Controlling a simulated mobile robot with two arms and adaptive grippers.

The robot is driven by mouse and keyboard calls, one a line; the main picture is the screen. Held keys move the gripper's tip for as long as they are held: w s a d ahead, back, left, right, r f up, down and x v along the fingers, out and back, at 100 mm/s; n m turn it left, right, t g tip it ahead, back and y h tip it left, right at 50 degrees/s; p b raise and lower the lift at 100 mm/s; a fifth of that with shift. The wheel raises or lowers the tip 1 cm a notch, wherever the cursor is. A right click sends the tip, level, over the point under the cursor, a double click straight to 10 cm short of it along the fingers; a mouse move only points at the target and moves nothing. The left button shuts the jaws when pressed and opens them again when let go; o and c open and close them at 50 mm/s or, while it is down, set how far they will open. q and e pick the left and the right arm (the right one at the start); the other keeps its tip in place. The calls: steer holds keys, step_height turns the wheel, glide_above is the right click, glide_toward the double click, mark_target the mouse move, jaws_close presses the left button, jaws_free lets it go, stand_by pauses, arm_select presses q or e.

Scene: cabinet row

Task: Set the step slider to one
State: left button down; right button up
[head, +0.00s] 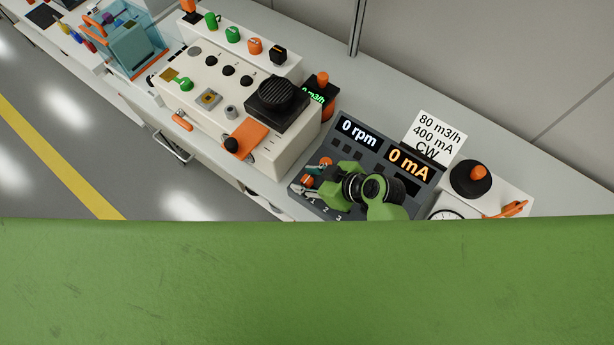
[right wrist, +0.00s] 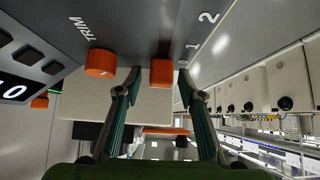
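The step slider's orange cap (right wrist: 160,77) shows in the right wrist view beside the printed 0, at the low end of a scale reading 0, 1, 2. In the head view the cap (head: 307,181) is at the left edge of the dark control panel (head: 347,155). My right gripper (right wrist: 159,76) is open, with one finger on each side of the cap. Small gaps seem to show at both sides; contact cannot be told for certain. My left gripper is not in view.
An orange TRIM knob (right wrist: 100,63) sits close beside my finger. The panel's displays read 0 rpm and 0 mA. A white card (head: 432,135) reads 80 m3/h, 400 mA, CW. A cream console (head: 222,100) stands left; a black-and-orange knob (head: 472,178) is right.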

mark_target(311, 187)
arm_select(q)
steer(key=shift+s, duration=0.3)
arm_select(e)
jaws_close()
steer(key=shift+s+d+p, duration=0.25)
steer(key=shift+s+d, duration=0.4)
steer(key=shift+d, duration=0.2)
steer(key=shift+s+d+p, duration=0.2)
steer(key=shift+s+d, duration=0.45)
steer(key=shift+d, duration=0.15)
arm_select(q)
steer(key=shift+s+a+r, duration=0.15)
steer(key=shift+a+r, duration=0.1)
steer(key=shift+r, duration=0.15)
arm_select(e)
steer(key=shift+w, duration=0.1)
steer(key=shift+a, duration=0.1)
jaws_free()
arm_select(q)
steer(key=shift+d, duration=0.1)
arm_select(e)
steer(key=v, duration=1.2)
steer(key=shift+f, duration=0.15)
